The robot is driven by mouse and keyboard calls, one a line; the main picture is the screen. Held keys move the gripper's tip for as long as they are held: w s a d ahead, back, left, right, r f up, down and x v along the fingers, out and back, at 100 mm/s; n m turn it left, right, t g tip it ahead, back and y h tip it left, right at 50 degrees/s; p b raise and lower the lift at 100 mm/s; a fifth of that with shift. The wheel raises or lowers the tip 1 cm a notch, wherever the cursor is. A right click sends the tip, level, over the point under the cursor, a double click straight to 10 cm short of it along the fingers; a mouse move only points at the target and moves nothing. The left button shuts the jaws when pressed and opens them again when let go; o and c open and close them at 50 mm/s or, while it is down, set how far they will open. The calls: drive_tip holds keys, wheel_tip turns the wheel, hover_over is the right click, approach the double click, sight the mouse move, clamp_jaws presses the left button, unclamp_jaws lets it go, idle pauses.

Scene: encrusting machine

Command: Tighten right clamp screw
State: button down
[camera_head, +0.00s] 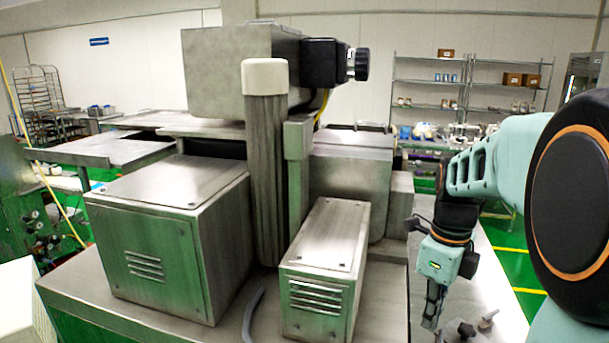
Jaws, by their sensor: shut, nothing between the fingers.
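My gripper (430,322) points down at the lower right, over the steel table's right part. Its fingers are together and hold nothing that I can see. Just right of the fingertips are a small dark knob-like piece (466,330) and a lighter metal piece (488,317), both at the bottom edge. They look like clamp or screw parts, but I cannot tell which is the right clamp screw. The fingertips appear apart from both pieces, though the depth between them is hard to judge.
The steel machine stands left of my gripper, with a vented low box (322,270), a larger box (160,245) and a round column (267,180). A bare strip of table (385,290) lies between the low box and my gripper. Shelves (430,85) stand far behind.

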wheel_tip(320, 180, up, 5)
drive_tip(key=p, duration=0.3)
drive_tip(key=shift+r, duration=0.2)
drive_tip(key=shift+n, duration=0.3)
